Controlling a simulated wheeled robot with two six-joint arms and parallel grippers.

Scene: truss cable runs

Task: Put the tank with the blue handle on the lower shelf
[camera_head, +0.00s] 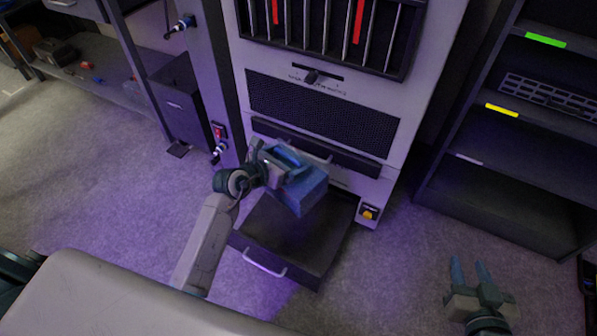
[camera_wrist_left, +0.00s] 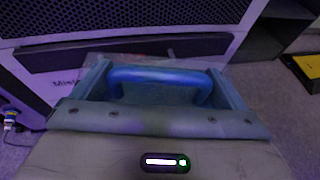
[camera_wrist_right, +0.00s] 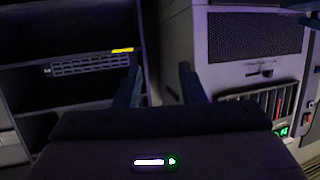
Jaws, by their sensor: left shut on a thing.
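The tank (camera_head: 306,194) is a blue block with a blue handle (camera_wrist_left: 160,76). My left gripper (camera_head: 286,163) is shut on the tank's handle and holds the tank above the open drawer at the cabinet's base. In the left wrist view the handle lies between the two fingers; most of the tank's body is hidden. My right gripper (camera_head: 470,275) is open and empty above the floor at lower right; its two spread fingers also show in the right wrist view (camera_wrist_right: 160,88). The shelf rack (camera_head: 510,165) stands at the right, its lowest shelf (camera_head: 500,205) dark and empty-looking.
The open drawer (camera_head: 290,235) juts from the grey cabinet (camera_head: 345,175) under the tank. The rack's upper shelves carry green (camera_head: 545,40) and yellow (camera_head: 502,110) labels; a grey slotted part (camera_head: 550,97) lies on one. Carpet between drawer and rack is clear.

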